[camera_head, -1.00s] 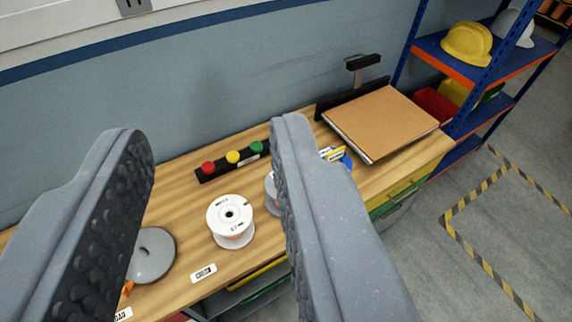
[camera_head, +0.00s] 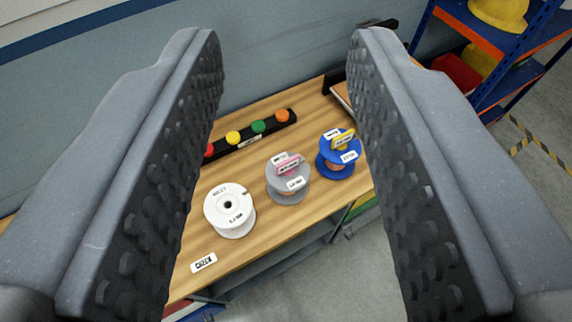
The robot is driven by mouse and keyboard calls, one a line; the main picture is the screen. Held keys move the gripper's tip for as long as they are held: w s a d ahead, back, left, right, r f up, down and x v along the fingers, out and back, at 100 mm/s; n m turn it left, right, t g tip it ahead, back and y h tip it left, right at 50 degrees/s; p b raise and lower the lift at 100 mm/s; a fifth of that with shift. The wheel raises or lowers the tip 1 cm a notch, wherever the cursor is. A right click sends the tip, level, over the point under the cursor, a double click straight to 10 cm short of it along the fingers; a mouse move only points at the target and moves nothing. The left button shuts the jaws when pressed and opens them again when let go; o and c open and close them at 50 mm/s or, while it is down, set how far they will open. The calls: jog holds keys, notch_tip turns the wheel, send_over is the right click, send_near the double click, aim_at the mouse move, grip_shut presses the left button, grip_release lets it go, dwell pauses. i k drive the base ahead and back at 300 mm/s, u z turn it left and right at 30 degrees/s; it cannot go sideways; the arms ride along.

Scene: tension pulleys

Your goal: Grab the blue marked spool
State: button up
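The blue spool (camera_head: 325,162) stands on the wooden bench at the right of the row, close to the right finger in the picture. It carries white labels and a yellow tag on top. A grey spool (camera_head: 291,192) with a pink tag and a white spool (camera_head: 229,212) stand to its left. My gripper (camera_head: 285,45) is wide open and empty, with its two fingers framing the row of spools. The gripper appears above the bench, touching none of the spools.
A black strip with red, yellow, green and orange buttons (camera_head: 282,116) lies behind the spools. A "CHECK" label (camera_head: 204,263) is at the bench's front. A blue shelf with helmets (camera_head: 498,14) stands at the right. The right finger hides part of the brown board.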

aim_at(338, 154)
jog(key=z, duration=0.3)
jog(key=k, duration=0.55)
jog(key=z, duration=0.55)
jog(key=i, duration=1.1)
jog(key=u, duration=0.1)
